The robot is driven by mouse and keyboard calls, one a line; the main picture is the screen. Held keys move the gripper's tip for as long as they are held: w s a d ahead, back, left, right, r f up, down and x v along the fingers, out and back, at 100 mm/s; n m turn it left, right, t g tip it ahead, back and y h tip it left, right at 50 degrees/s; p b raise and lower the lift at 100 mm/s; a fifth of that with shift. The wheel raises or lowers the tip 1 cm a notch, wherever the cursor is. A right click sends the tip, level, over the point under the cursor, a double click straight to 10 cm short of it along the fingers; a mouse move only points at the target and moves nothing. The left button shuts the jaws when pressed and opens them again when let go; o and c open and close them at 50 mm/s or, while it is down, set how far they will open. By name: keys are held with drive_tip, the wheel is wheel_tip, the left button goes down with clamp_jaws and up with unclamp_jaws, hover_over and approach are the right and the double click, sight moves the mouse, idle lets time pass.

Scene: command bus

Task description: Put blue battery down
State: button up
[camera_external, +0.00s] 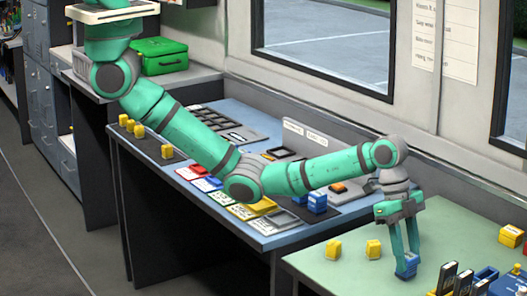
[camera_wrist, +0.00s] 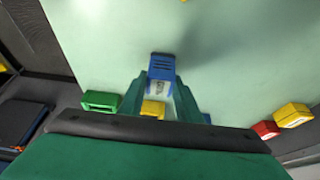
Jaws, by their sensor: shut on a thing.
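My gripper (camera_external: 405,252) points down over the pale green table top (camera_external: 345,275) at the right. It is shut on a blue battery (camera_external: 407,267). The blue battery also shows in the wrist view (camera_wrist: 162,66), between the fingertips, with a pale label on its near part. It is upright and low over the table. I cannot tell whether its underside touches the surface. Two yellow batteries, one further left (camera_external: 333,249) and one closer (camera_external: 373,248), stand on the table left of my gripper, apart from it.
Black handheld radios (camera_external: 447,277) and a blue item (camera_external: 486,273) stand right of my gripper. A yellow battery (camera_external: 510,236) is at the right edge.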

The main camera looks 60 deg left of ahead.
drive_tip(key=o, duration=1.2)
drive_tip(key=shift+f, duration=0.1)
drive_tip(key=shift+c, duration=0.2)
drive_tip(key=v, duration=1.2)
